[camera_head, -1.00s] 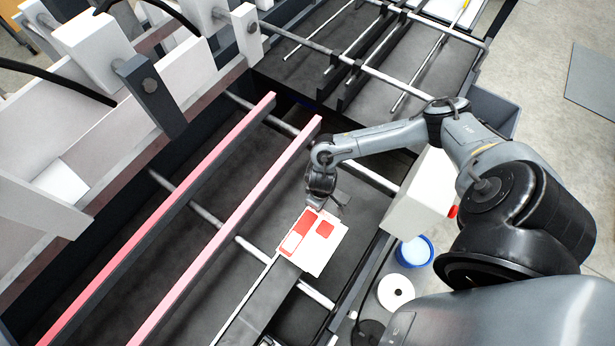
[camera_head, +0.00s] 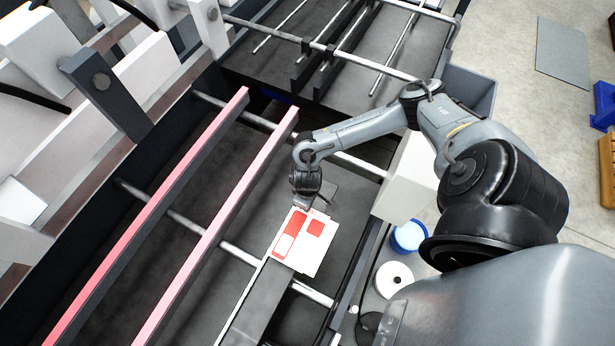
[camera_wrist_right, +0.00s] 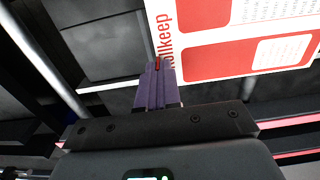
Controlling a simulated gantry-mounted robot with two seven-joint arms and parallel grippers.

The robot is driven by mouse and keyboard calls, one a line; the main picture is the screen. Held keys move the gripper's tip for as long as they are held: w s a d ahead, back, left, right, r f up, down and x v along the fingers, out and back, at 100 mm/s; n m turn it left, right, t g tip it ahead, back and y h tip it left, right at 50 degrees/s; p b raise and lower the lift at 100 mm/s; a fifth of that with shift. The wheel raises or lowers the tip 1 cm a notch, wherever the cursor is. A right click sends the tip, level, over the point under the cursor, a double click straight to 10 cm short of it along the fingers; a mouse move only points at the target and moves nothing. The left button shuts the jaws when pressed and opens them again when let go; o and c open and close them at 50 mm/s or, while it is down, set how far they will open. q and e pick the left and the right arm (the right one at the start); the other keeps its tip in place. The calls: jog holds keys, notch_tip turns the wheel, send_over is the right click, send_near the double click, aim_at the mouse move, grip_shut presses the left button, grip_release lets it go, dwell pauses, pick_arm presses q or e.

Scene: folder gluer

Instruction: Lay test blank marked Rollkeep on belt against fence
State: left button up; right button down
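The test blank (camera_head: 314,257), a white flat sheet with red panels, is over the dark belt (camera_head: 262,303) in the head view. Its left edge is close to the line of the thin pale fence (camera_head: 240,302); I cannot tell whether they touch. In the right wrist view the blank (camera_wrist_right: 220,38) shows the printing "Rollkeep", its first letters partly covered by a finger. My right gripper (camera_head: 304,205) is at the blank's far edge, and its fingers (camera_wrist_right: 157,75) look shut on that edge. Whether the blank rests on the belt or hovers is unclear. My left gripper is out of view.
Two red-topped rails (camera_head: 215,225) run along the left of the belt, with crossing metal rods (camera_head: 240,254). A white box (camera_head: 405,180), a blue-rimmed tub (camera_head: 408,236) and a white roll (camera_head: 393,279) are to the right.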

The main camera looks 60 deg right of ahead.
notch_tip(320, 180, down, 3)
jog(key=shift+r+b, duration=0.2)
jog(key=shift+b, duration=1.05)
jog(key=shift+f+b, duration=0.4)
jog(key=shift+f, duration=0.75)
jog(key=shift+w, duration=0.3)
jog(key=c, duration=1.3)
grip_release()
jog(key=shift+o, duration=0.2)
notch_tip(320, 180, up, 10)
jog(key=shift+w+f+p, duration=0.1)
jog(key=shift+f+p, duration=0.1)
jog(key=shift+p, duration=0.75)
jog(key=shift+r, duration=0.6)
